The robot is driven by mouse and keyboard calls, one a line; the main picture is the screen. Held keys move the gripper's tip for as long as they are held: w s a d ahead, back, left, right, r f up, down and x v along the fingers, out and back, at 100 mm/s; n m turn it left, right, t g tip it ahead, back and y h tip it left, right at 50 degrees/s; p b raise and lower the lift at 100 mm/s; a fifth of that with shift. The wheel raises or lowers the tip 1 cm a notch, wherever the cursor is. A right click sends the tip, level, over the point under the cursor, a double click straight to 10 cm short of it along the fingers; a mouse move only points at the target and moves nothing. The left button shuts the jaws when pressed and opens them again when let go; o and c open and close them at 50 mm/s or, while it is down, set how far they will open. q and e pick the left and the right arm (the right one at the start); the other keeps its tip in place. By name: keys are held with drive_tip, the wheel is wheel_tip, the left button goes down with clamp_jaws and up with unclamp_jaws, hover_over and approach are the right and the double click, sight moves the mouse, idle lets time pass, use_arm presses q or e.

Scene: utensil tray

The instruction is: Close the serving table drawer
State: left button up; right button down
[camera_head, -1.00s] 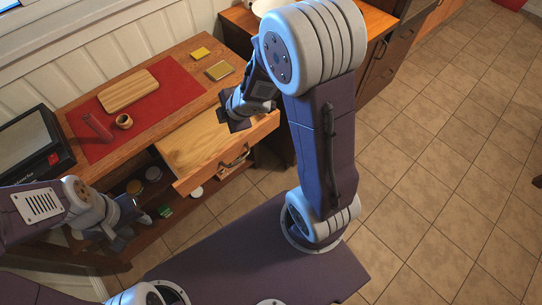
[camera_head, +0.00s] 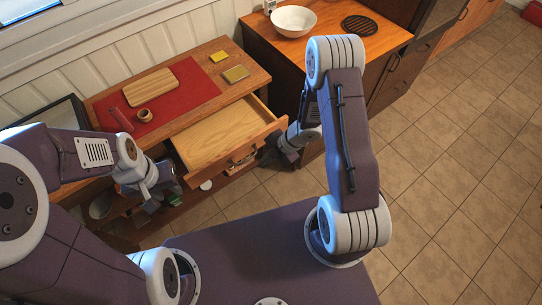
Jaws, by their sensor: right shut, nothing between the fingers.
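The serving table (camera_head: 190,60) stands against the wall at the left. Its wooden drawer (camera_head: 215,135) is pulled out toward me, with the inside bare in view. A dark handle (camera_head: 241,160) is on the drawer front. My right gripper (camera_head: 272,156) is shut and empty, low beside the right end of the drawer front; I cannot tell whether it touches it. My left gripper (camera_head: 152,207) is left of the drawer, by the lower shelf, with its fingers seemingly apart and nothing visible between them.
On the table are a red mat (camera_head: 195,95), a wooden board (camera_head: 150,86), a small cup (camera_head: 145,115) and two yellowish pieces. A side counter (camera_head: 340,45) with a white bowl (camera_head: 293,20) and a black trivet (camera_head: 359,25) stands at the right. Tiled floor (camera_head: 450,200) is clear.

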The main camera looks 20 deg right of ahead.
use_arm(q)
drive_tip(key=shift+a+r+p, duration=0.15)
drive_tip(key=shift+r+p, duration=0.1)
drive_tip(key=shift+p, duration=0.25)
use_arm(e)
drive_tip(key=w+a+f, duration=0.3)
drive_tip(key=shift+w+a+f, duration=0.2)
drive_tip(key=shift+w+f, duration=0.2)
use_arm(q)
drive_tip(key=shift+w, duration=0.1)
use_arm(e)
drive_tip(key=shift+w+r, duration=0.1)
